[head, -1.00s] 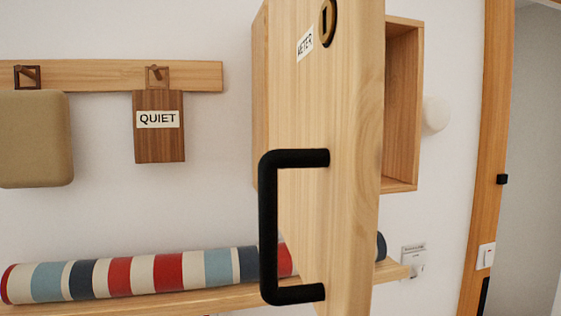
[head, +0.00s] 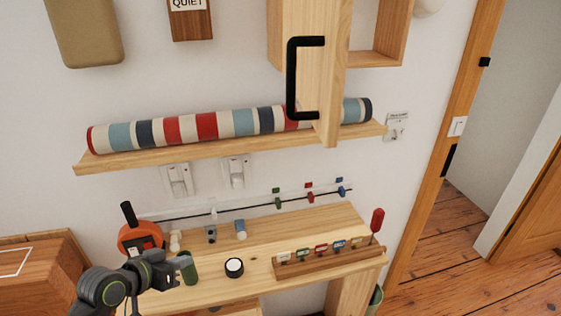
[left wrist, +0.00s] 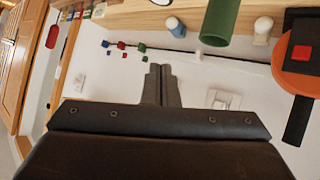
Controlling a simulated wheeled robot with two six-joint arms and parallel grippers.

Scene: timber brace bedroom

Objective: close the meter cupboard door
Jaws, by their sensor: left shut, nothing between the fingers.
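The meter cupboard door (head: 332,85) is pale wood and stands open, swung out from the wall towards me. Its black bar handle (head: 292,80) is on the face to the left. The open cupboard box (head: 392,35) shows behind it to the right; the tops of both are cut off. My left arm comes in at the lower left of the head view, well below and left of the door. My left gripper (left wrist: 160,84) shows in the left wrist view, its fingers shut and empty. My right gripper is not in view.
A wall shelf (head: 225,147) with a striped roll (head: 205,126) lies below the door. The desk (head: 310,228) carries a green cylinder (head: 188,268), an orange round tool (head: 135,238), and a wooden rack (head: 330,257) with a red-handled tool. A doorway is on the right.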

